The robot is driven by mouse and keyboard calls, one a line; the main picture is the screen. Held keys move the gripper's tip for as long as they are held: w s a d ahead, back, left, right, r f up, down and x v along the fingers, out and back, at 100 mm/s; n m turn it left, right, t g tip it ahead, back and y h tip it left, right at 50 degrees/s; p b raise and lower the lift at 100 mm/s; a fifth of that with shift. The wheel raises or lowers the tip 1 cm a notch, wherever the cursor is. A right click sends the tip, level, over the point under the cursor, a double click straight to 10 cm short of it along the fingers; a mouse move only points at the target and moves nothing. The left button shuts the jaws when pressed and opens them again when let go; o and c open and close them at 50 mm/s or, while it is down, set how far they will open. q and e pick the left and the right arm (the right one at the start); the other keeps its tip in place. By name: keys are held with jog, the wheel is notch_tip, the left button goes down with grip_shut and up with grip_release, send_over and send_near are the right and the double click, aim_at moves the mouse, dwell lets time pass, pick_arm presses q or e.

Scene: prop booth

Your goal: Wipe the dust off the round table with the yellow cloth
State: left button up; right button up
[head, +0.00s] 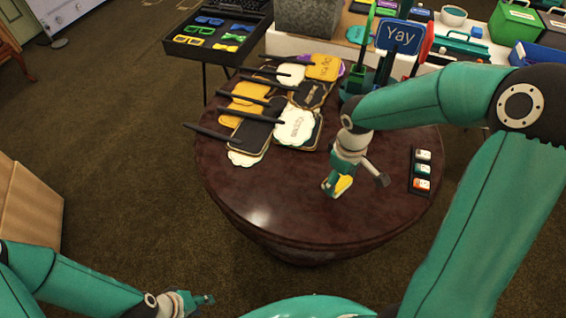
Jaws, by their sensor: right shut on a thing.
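The round table (285,222) is dark reddish brown and glossy. A pale patch near its front edge looks like a light reflection; I cannot make out dust. My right gripper (352,184) points down over the right-hand part of the table, shut on the yellow cloth (344,184). Only a small piece of the cloth shows at the fingers, and I cannot tell whether it touches the tabletop. My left gripper (203,300) is low in the view, in front of the table and away from it; its fingers are too small to read.
Several sign paddles with dark handles (296,127) cover the table's back left. A small black tray (421,171) with three small items lies at the right edge. A holder with upright signs, including a blue "Yay" sign (398,38), stands at the back. The front tabletop is clear.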

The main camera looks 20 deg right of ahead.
jog(key=shift+r+p, duration=0.55)
jog(key=shift+r, duration=0.6)
